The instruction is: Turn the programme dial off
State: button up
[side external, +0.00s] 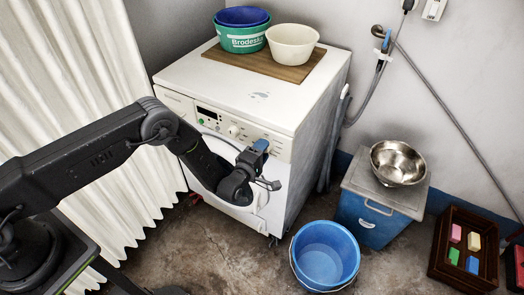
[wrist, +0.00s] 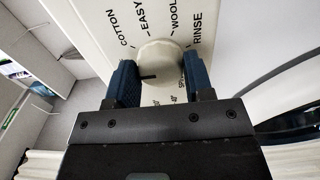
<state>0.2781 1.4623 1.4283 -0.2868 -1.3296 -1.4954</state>
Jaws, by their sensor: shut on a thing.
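The programme dial (wrist: 162,55) is a round cream knob on the washing machine's front panel. In the wrist view, the words COTTON, EASY, WOOL and RINSE fan around its far side, with more lettering partly hidden nearer my gripper. A short dark mark shows at the dial's lower left. My gripper (wrist: 161,70) has one blue finger on each side of the dial and is shut on it. In the side view, my gripper (side external: 260,146) is at the right part of the panel of the white washing machine (side external: 235,85), and the arm hides the dial.
Another knob (side external: 233,130) and a dark display (side external: 207,113) lie left of my gripper. Tubs stand on a wooden board (side external: 262,66) on the machine. A blue bucket (side external: 325,255) stands on the floor, near a blue cabinet (side external: 372,217) bearing a steel bowl (side external: 398,163).

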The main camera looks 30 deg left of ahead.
dwell(0.5)
jog(key=o, duration=0.9)
jog(key=shift+s, duration=0.15)
jog(key=s, duration=1.3)
jog(key=shift+s, duration=0.3)
jog(key=shift+r, duration=0.1)
